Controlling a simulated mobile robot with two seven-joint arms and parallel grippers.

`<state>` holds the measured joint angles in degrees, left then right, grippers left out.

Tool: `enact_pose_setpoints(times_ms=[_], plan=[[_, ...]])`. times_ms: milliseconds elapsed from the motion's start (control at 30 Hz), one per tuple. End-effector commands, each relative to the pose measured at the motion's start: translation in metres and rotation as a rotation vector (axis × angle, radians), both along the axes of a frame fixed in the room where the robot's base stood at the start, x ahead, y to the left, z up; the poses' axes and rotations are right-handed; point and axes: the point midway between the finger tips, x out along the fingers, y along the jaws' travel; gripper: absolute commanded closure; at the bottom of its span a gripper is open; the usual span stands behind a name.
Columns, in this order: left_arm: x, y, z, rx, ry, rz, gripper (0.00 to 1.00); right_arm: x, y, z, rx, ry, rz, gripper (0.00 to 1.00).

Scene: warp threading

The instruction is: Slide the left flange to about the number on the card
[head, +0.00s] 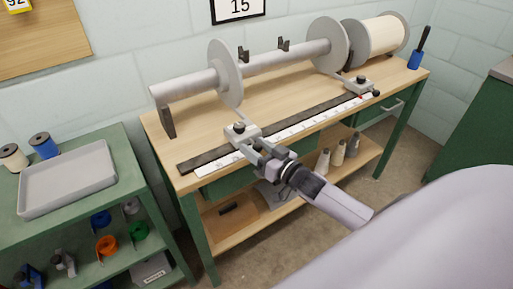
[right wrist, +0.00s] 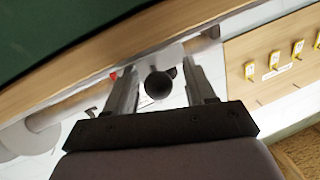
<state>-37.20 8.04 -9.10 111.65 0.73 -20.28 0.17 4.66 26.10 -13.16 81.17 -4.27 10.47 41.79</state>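The left flange (head: 224,76) is a grey disc on a horizontal metal beam (head: 287,56). An arm runs down from it to a left slider block (head: 242,130) with a dark knob on top, standing at the ruler (head: 300,127). The framed card (head: 238,7) on the wall reads 15. My right gripper (head: 260,150) is at the front of the left slider. In the right wrist view its two fingers (right wrist: 161,88) stand apart on either side of a round dark knob (right wrist: 159,83), with visible gaps. The ruler's numbers are too small to read. My left gripper is not in view.
The right flange (head: 328,45) has its own slider block (head: 358,84) at the ruler's right. A cream spool (head: 384,35) and a blue holder (head: 414,61) stand at the bench's right end. A green shelf with a grey tray (head: 68,177) stands at left.

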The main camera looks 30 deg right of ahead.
Motion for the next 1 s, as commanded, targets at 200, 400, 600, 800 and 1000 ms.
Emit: enact_pose_setpoints(times_ms=[200, 400, 600, 800, 1000], plan=[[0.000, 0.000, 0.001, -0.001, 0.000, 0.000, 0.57, -0.008, -0.002, 0.000, -0.001, 0.000, 0.000, 0.45], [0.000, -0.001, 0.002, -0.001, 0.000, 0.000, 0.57, -0.033, -0.008, -0.001, 0.000, 0.002, 0.000, 0.45], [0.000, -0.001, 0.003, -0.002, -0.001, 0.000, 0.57, -0.057, -0.013, 0.000, 0.000, 0.001, 0.000, 0.45], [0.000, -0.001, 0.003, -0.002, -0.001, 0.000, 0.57, -0.068, -0.016, 0.000, 0.000, 0.001, 0.000, 0.45], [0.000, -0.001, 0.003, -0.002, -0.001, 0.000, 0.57, -0.070, -0.016, 0.000, 0.000, 0.000, 0.000, 0.45]])
